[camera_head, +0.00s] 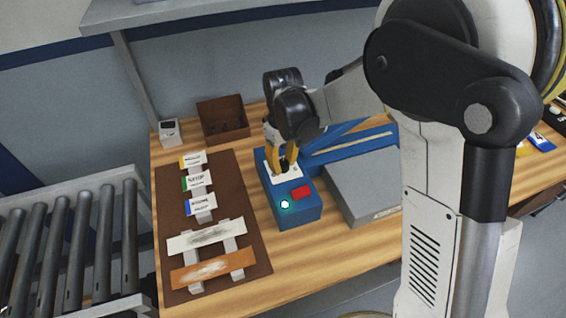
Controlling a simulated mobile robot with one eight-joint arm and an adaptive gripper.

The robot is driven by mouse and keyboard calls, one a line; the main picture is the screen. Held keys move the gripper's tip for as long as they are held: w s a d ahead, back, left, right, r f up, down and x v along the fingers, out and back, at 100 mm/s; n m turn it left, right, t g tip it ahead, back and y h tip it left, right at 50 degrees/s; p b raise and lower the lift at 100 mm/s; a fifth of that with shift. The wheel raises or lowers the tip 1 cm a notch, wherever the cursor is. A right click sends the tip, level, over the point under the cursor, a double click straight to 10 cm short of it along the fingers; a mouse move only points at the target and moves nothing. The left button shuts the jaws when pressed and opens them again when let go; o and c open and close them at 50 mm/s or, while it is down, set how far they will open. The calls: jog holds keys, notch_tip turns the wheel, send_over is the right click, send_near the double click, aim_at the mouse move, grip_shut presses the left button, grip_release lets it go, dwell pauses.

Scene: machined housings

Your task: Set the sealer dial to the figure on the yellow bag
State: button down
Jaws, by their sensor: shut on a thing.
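The sealer (298,212) is a blue box on the wooden bench, with a white plate on top, a red block and a lit greenish-white lamp near its front end. My gripper (283,166) points down at the white plate with its yellow-tipped fingers shut on the dial. The fingers hide most of the dial, and its setting cannot be read. A small white bag with a yellow edge (193,160) lies at the top of the row on the brown board, left of the sealer. Its print is too small to read.
The brown board (240,195) also carries a green-edged bag (197,181), a blue-edged bag (201,204) and two long strips. Behind are a brown bin (222,113) and a small white device (169,132). A grey block (362,188) stands right of the sealer. Rollers (70,235) are left.

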aim_at(283, 163)
jog(key=c, duration=1)
grip_release()
notch_tip(283, 163, up, 12)
